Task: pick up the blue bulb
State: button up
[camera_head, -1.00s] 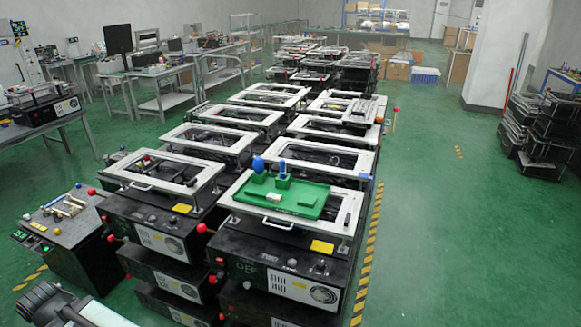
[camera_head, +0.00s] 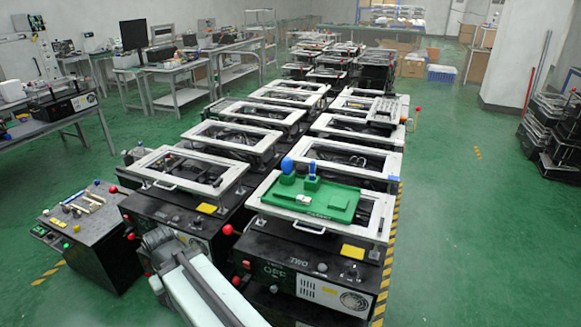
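The blue bulb (camera_head: 287,166) is a rounded blue piece standing upright at the back left of a green tray (camera_head: 340,207), on or in a small green base. A slimmer blue piece (camera_head: 312,168) stands just to its right on a green block. The tray lies on the white frame (camera_head: 262,197) of the front right machine, marked TWO. Part of my arm (camera_head: 200,285) shows at the bottom, in front of the machines and well short of the bulb. I cannot make out my gripper's fingers in this view.
Machines with white frames stand in two rows. Red knobs (camera_head: 228,229) stick out near my arm. A dark box with tools (camera_head: 84,204) stands left. Green floor (camera_head: 460,240) is clear on the right.

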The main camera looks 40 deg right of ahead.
aim_at(287, 162)
jog(key=i, duration=1.6)
jog(key=u, duration=0.05)
